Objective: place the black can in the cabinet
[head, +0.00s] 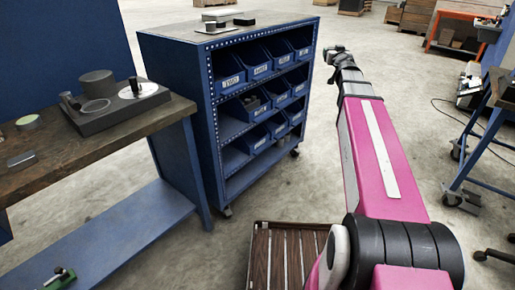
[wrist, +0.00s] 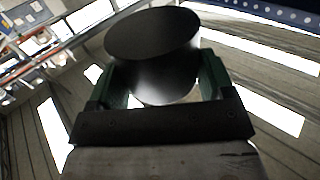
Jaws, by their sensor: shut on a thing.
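The black can (wrist: 150,45) fills the upper middle of the wrist view, its dark round end facing the camera. My gripper (wrist: 163,78) is shut on it, with one green finger on each side of the can. The blue cabinet (head: 172,75) stands left of my arm in the head view. Its open front has shelves with blue labelled bins, and a lower shelf looks bare. In the head view my arm reaches away past the cabinet's right side; the can and fingers cannot be made out there.
A workbench (head: 95,140) at the left holds a dark base (head: 115,115) with a grey cylinder (head: 97,84) and a silver disc. Small items (head: 220,16) lie on the cabinet top. A slatted wooden pallet (head: 285,255) lies near my base. A blue trolley (head: 480,140) stands at right.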

